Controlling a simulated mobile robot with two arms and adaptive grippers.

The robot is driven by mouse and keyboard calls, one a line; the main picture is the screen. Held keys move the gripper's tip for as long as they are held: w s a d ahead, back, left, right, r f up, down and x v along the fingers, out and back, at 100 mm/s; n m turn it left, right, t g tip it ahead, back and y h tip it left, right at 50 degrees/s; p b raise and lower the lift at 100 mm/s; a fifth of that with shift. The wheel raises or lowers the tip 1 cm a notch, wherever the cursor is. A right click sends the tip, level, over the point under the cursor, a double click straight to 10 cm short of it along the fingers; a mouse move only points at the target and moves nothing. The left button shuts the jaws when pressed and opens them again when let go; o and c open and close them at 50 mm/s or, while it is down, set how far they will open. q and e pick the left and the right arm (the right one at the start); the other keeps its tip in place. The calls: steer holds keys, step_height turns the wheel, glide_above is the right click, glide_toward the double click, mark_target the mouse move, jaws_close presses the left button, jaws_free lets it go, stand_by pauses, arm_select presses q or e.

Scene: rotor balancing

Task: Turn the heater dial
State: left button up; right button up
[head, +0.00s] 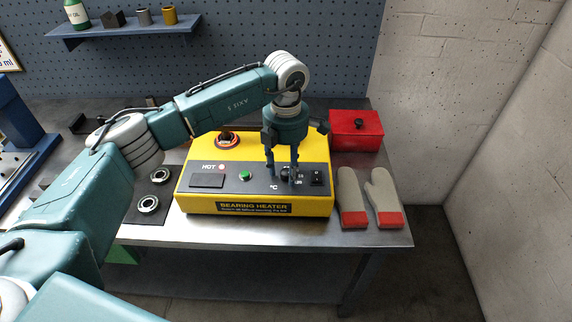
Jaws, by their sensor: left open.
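The yellow bearing heater (194,205) stands on the metal workbench. Its dark sloped panel carries a display, a red HOT lamp, a green button (245,175), a switch (316,179) and a black dial (286,173) with a °C mark near it. My left gripper (283,178) points down over the panel with its fingers open, one to each side of the dial. The fingers partly hide the dial, and I cannot tell whether they touch it. My right gripper is not in view.
A red box (357,131) and a pair of grey mitts with red cuffs (385,197) lie right of the heater. Two bearing rings (149,204) lie on a dark mat to its left. A ring (226,138) sits on top of the heater. A blue press (22,135) stands far left.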

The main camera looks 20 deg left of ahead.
arm_select(q)
steer(key=shift+f, duration=0.1)
jaws_close()
